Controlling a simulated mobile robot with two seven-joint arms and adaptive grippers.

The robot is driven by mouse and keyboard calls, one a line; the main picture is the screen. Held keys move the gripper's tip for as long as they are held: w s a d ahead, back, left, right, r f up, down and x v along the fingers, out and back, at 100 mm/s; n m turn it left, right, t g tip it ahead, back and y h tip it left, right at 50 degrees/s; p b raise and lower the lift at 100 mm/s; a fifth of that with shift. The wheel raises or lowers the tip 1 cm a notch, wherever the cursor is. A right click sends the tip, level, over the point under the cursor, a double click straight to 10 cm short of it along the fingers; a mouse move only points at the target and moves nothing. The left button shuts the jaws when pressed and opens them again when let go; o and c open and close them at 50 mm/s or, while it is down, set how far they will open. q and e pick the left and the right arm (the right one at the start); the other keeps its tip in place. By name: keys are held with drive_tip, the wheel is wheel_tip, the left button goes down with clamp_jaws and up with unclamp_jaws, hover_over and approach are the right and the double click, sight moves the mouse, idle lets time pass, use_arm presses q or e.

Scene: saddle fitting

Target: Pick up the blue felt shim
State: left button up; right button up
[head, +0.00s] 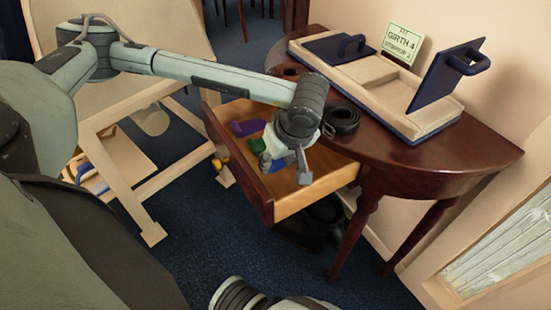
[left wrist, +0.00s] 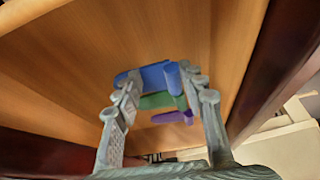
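The blue felt shim (head: 277,164) lies in the open drawer, partly hidden behind my left gripper in the head view. In the left wrist view the blue shim (left wrist: 152,76) shows between and beyond the fingertips, with one end by the right finger. My left gripper (head: 286,168) is open and points down into the drawer; its spread fingers also show in the left wrist view (left wrist: 165,88). I cannot tell whether a finger touches the shim. A green shim (head: 256,146) and a purple shim (head: 248,127) lie beside the blue one. My right gripper is not in view.
The wooden drawer (head: 318,189) is pulled out from a dark half-round table (head: 430,172). On the table are a tray with blue-handled lids (head: 425,122), a sign (head: 402,42) and a coiled dark strap (head: 342,118). Dark boots (head: 312,222) stand below the drawer.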

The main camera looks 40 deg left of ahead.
use_arm(q)
drive_tip(key=shift+s+f, duration=0.1)
drive_tip(key=shift+f, duration=0.05)
drive_tip(key=shift+c, duration=1.2)
